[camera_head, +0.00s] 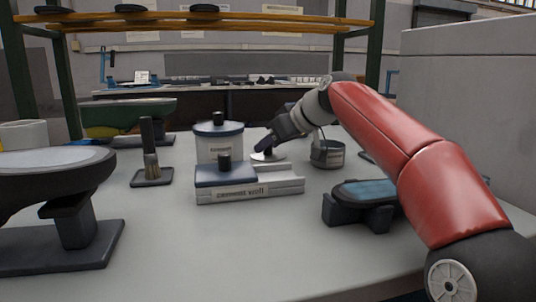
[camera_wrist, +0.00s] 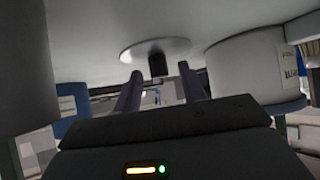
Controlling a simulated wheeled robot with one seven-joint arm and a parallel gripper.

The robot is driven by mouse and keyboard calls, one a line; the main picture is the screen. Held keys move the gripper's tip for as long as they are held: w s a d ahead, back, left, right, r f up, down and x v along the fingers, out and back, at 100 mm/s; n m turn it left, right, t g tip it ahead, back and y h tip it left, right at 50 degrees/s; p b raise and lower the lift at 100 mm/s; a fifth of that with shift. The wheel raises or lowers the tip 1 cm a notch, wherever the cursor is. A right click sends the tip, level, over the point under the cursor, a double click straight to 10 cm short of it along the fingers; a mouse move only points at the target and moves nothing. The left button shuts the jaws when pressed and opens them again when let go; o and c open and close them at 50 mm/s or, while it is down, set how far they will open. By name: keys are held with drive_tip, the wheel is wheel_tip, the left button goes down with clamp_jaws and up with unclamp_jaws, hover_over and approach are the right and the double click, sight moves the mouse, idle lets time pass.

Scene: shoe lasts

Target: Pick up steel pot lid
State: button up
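The steel pot lid is a round, pale disc (camera_head: 277,157) with a dark knob, lying on the table in the middle of the head view. In the wrist view, which looks upside down, the lid (camera_wrist: 135,50) is at upper middle with its black knob (camera_wrist: 158,66). My gripper (camera_head: 266,146) reaches down to the lid from the upper right. In the wrist view my gripper's two fingers (camera_wrist: 158,76) stand apart, with the knob lined up between them. I cannot tell whether the knob is fully between the tips. The fingers partly hide the lid in the head view.
A white canister with a blue lid (camera_head: 218,146) stands close left of my gripper. A blue-and-white labelled box (camera_head: 250,190) is in front. A grey labelled pot (camera_head: 327,153) stands close right. A brush (camera_head: 151,166) stands left.

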clamp_jaws()
drive_tip(key=shift+r, duration=0.15)
